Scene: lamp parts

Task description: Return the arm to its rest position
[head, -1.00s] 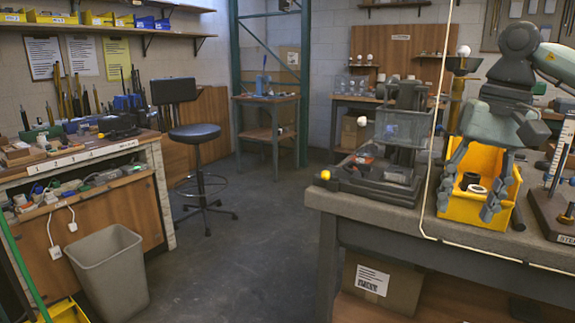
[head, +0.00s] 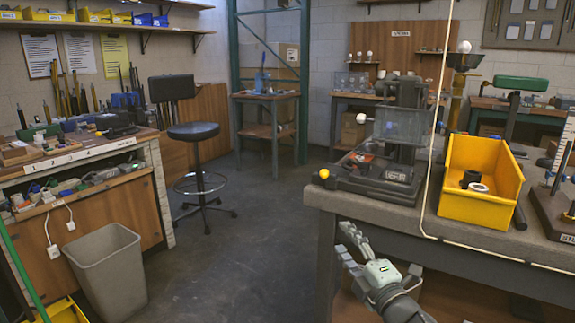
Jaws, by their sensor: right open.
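My right gripper (head: 352,240) is low in the head view, in front of the near edge of the right-hand workbench (head: 400,214). It is open with nothing between its fingers, which point up and to the left. Its arm comes in from the bottom edge. The yellow bin (head: 483,206) stands on that bench, well apart from the gripper. A black ring (head: 470,179) and a white ring (head: 478,188) lie inside it. My left gripper is not in view.
A dark machine with a clear guard (head: 372,178) and a yellow knob (head: 324,173) stands at the bench's left end. A pale cord (head: 438,120) hangs in front of the bench. A grey waste bin (head: 106,270) and a stool (head: 196,132) stand left. The floor between is clear.

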